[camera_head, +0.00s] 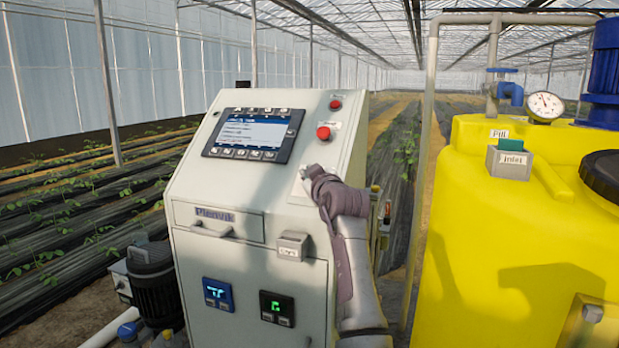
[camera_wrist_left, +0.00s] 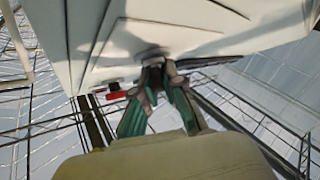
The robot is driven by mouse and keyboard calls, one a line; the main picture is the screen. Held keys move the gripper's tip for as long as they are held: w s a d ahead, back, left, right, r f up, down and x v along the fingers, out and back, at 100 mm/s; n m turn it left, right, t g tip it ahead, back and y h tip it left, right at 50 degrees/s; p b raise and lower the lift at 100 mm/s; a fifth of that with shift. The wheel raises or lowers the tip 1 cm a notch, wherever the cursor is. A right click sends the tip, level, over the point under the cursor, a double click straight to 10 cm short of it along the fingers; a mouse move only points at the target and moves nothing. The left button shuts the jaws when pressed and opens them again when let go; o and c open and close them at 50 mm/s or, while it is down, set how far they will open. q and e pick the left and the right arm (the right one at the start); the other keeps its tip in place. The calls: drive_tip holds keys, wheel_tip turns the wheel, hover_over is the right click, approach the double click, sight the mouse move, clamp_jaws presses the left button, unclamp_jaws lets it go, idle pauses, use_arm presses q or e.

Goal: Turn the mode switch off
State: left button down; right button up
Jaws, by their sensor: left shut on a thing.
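The mode switch (camera_wrist_left: 152,55) shows as a small dark and grey knob on the pale panel in the left wrist view. My left gripper (camera_wrist_left: 163,82) has its green-padded fingers closed around it. In the head view my left gripper (camera_head: 308,177) is against the sloped front of the white control cabinet (camera_head: 275,188), below the red button. My wrist and the gripper's body hide the switch there, so its pointer position cannot be read. My right gripper is in neither view.
A red mushroom button (camera_head: 323,133) and a smaller red one (camera_head: 335,104) sit above the gripper. A display (camera_head: 252,134) is to the left. A labelled grey box (camera_head: 293,246) juts out below. A yellow tank (camera_head: 500,240) stands to the right.

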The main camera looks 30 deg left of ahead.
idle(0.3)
use_arm(q)
drive_tip(key=c, duration=1.3)
unclamp_jaws()
drive_tip(key=shift+o, duration=0.2)
wheel_tip(320, 180, up, 10)
drive_tip(key=shift+f, duration=0.15)
